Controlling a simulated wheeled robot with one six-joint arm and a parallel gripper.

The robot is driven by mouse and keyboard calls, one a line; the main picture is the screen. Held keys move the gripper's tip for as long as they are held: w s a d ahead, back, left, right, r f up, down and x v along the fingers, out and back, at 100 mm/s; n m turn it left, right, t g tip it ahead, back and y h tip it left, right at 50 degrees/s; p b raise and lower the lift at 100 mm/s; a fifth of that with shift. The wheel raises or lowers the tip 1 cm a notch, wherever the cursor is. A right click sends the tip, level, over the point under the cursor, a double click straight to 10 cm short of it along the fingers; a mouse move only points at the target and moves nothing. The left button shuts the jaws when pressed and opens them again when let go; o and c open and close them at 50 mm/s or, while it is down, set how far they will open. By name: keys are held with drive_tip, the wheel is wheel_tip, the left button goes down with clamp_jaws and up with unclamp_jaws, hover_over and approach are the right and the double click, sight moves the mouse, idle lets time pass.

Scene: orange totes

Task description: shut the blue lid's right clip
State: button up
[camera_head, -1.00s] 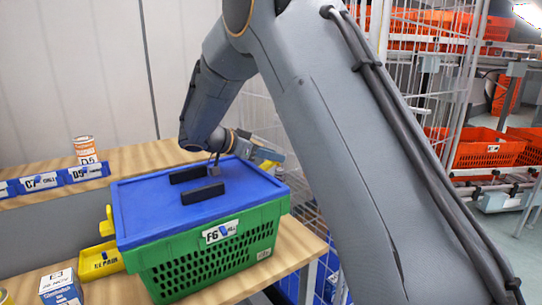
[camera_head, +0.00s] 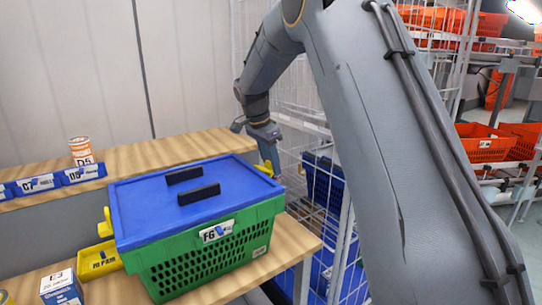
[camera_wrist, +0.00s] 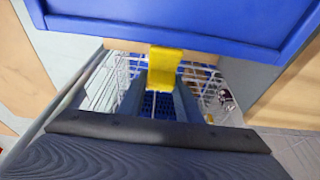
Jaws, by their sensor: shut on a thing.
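The blue lid (camera_head: 225,180) lies on the green crate (camera_head: 255,222) on the wooden bench. Its right clip is yellow (camera_head: 274,158) and shows at the lid's right edge, sticking up and outward. In the wrist view the yellow clip (camera_wrist: 166,62) stands out from the lid's edge (camera_wrist: 190,32), toward my fingers. My gripper (camera_head: 266,138) is beyond the lid's right edge, with its fingers on the clip. In the wrist view my gripper (camera_wrist: 157,98) shows its fingers at the clip's outer end; the exact contact is partly hidden.
A second yellow clip (camera_head: 106,222) is at the lid's left edge. A yellow bin (camera_head: 98,262) and a small box (camera_head: 60,288) stand left of the crate. A wire mesh rack (camera_head: 310,165) with blue totes is close on the right. Two dark handles are on the lid.

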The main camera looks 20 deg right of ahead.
sight(270, 172)
drive_tip(key=f+y+p, duration=0.1)
drive_tip(key=y, duration=0.1)
drive_tip(key=g+y+p, duration=0.1)
drive_tip(key=y, duration=0.1)
drive_tip(key=shift+f, duration=0.4)
drive_tip(key=shift+s+a+f+g+y+p, duration=0.15)
drive_tip(key=shift+f+g+y+p, duration=0.15)
drive_tip(key=shift+y, duration=0.3)
drive_tip(key=shift+a+f+g+y+p, duration=0.1)
drive_tip(key=shift+f+g+y+p, duration=0.2)
drive_tip(key=shift+y, duration=0.3)
drive_tip(key=o, duration=1)
drive_tip(key=shift+o, duration=0.2)
wheel_tip(270, 172, up, 10)
drive_tip(key=shift+b, duration=0.95)
